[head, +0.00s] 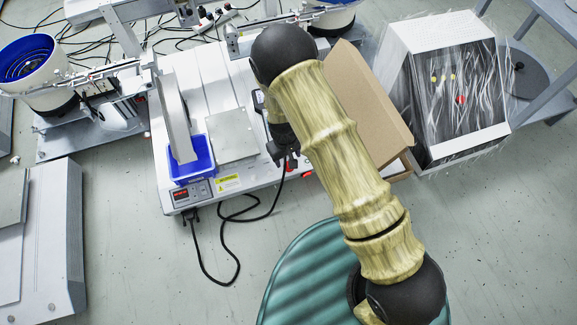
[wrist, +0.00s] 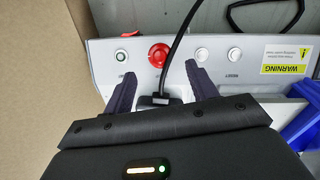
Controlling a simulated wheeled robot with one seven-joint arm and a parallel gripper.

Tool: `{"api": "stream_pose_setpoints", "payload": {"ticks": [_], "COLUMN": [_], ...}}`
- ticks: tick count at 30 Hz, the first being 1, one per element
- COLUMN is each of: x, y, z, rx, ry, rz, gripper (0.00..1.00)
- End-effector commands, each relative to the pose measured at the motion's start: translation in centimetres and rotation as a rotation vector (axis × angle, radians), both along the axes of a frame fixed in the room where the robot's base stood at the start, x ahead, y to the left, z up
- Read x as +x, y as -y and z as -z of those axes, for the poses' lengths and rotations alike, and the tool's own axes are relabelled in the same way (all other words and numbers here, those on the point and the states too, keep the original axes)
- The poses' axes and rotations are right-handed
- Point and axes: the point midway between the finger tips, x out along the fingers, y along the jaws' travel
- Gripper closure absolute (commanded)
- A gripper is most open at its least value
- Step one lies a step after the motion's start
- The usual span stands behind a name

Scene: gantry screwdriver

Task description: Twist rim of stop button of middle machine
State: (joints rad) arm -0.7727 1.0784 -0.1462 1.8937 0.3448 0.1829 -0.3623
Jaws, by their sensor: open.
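The red stop button (wrist: 158,54) sits on the grey front panel of the middle machine (head: 198,72). In the wrist view, its round rim faces me just beyond my gripper (wrist: 160,73). The two dark fingers are open, one to either side of the button's line, and their tips appear just short of it. Nothing is held between them. A black cable (wrist: 178,45) passes close beside the button and runs down between the fingers. My arm hides much of that area.
A warning label (wrist: 285,58) and blue bin (head: 189,160) are nearby. A cardboard box (head: 365,105) stands right of the machine. Black cables (head: 222,240) lie on the floor in front.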

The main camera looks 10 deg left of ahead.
Motion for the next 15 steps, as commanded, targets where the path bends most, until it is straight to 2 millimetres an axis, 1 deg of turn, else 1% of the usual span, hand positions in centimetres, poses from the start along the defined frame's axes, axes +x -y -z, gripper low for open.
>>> {"api": "stream_pose_setpoints", "payload": {"ticks": [1, 6, 10, 15], "x": [0.0, 0.1, 0.2, 0.2], "y": [0.0, 0.2, 0.2, 0.2], "z": [1.4, 3.9, 5.0, 5.2], "rx": [0.000, 0.000, 0.000, 0.000], "ry": [0.000, -0.001, -0.001, 0.000], "rz": [0.001, 0.001, 0.000, 0.001], "gripper": [0.43, 0.43, 0.43, 0.43]}}
